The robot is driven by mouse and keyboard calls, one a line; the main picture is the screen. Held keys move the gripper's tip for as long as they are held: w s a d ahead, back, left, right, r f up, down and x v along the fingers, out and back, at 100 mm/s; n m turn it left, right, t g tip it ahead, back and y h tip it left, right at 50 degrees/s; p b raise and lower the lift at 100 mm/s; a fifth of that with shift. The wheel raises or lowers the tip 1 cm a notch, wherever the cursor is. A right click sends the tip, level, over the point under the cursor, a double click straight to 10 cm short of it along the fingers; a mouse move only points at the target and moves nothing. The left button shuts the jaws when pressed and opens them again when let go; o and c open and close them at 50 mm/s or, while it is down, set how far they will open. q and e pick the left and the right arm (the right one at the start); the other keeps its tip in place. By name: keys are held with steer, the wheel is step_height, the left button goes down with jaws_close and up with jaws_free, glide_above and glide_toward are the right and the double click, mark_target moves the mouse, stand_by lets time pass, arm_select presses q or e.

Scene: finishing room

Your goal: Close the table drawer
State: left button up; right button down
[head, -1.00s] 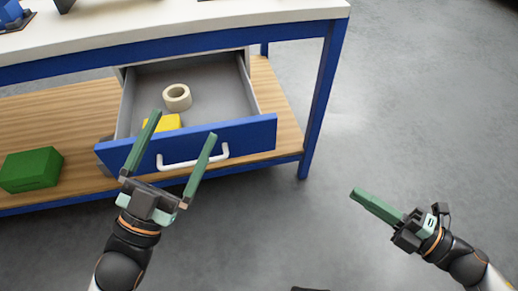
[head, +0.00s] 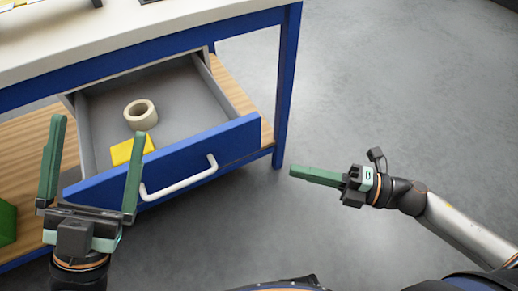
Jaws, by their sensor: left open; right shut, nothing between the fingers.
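The table drawer (head: 200,152) is pulled out, with a blue front and a white bar handle (head: 182,182). Inside its grey tray lie a roll of tape (head: 141,114) and a yellow block (head: 128,150). My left gripper (head: 98,130) is open and empty, its green fingers pointing up the picture at the left part of the drawer front, left of the handle. One finger overlaps the front in the picture; I cannot tell if it touches. My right gripper (head: 292,171) is shut and empty, over the floor to the right of the drawer.
The white-topped table (head: 150,32) has a blue frame, and its blue leg (head: 287,90) stands right of the drawer. A wooden lower shelf (head: 25,160) holds a green box (head: 6,222). The grey floor (head: 400,90) to the right is clear.

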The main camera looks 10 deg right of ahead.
mark_target(242, 146)
steer(key=shift+w+a+b, duration=0.35)
steer(key=shift+w+a, duration=3.2)
steer(key=shift+w, duration=0.05)
arm_select(q)
steer(key=shift+s+d+r+m+h, duration=0.1)
steer(key=shift+s+r+m+h, duration=0.25)
steer(key=shift+s+m+h, duration=0.2)
steer(key=shift+h, duration=0.25)
arm_select(e)
steer(key=shift+w, duration=0.15)
